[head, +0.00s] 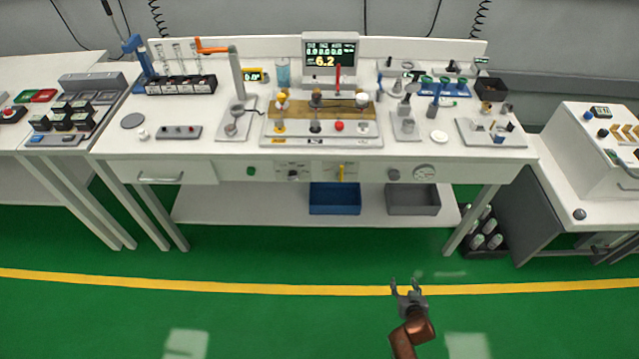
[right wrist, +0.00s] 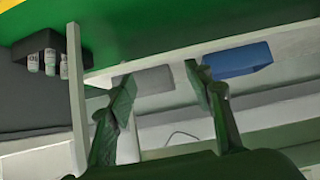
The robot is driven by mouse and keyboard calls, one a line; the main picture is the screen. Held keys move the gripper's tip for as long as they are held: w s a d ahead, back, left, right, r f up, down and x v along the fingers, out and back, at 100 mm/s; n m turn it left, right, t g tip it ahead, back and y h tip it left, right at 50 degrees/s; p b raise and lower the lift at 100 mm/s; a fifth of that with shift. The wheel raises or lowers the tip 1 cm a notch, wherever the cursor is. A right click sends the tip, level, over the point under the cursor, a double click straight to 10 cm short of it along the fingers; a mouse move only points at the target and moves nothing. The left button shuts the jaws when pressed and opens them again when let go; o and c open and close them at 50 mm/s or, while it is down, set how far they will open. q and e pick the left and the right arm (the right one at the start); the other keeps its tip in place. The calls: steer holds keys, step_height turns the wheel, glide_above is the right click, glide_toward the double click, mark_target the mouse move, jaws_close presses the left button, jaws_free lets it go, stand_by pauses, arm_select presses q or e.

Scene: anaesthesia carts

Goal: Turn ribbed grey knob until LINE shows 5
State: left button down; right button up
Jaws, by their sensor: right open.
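A grey round knob (head: 393,174) sits on the front panel (head: 375,176) of the middle bench, between a yellow lever and a round gauge; its ribs are too small to make out. A display (head: 330,54) at the back of the bench shows large yellow digits 6.2 under small green text; I cannot read a LINE label. My right gripper (head: 404,285) is open and empty, in front of the bench and well below the knob. In the right wrist view its two fingers (right wrist: 160,85) are spread with nothing held. The knob is not visible there. My left gripper is not in view.
A blue bin (head: 335,198) and a grey bin (head: 412,199) stand on the lower shelf. A crate of bottles (head: 484,232) is by the bench's right leg. Side benches stand left and right. The green floor before the bench is clear.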

steer(key=w+a+r+t+b, duration=0.3)
steer(key=w+a+r+b, duration=0.1)
steer(key=w+r, duration=0.9)
steer(key=m+t+y+b, duration=0.1)
steer(key=m+t+b, duration=0.1)
steer(key=t+b, duration=0.15)
glide_toward(395, 178)
steer(key=w, duration=0.2)
steer(key=shift+t, duration=0.45)
steer(key=w, duration=0.2)
steer(key=w+b, duration=0.1)
steer(key=w, duration=0.1)
steer(key=w+b, duration=0.1)
steer(key=w, duration=0.1)
steer(key=shift+w+a+f, duration=0.3)
steer(key=shift+a+f, duration=0.05)
steer(key=shift+f, duration=0.05)
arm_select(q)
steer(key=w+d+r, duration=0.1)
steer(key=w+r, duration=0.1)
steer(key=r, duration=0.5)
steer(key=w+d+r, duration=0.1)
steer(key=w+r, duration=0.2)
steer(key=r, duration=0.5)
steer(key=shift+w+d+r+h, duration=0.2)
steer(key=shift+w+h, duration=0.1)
arm_select(e)
steer(key=shift+w+r, duration=0.1)
steer(key=shift+w, duration=0.15)
steer(key=c, duration=1.2)
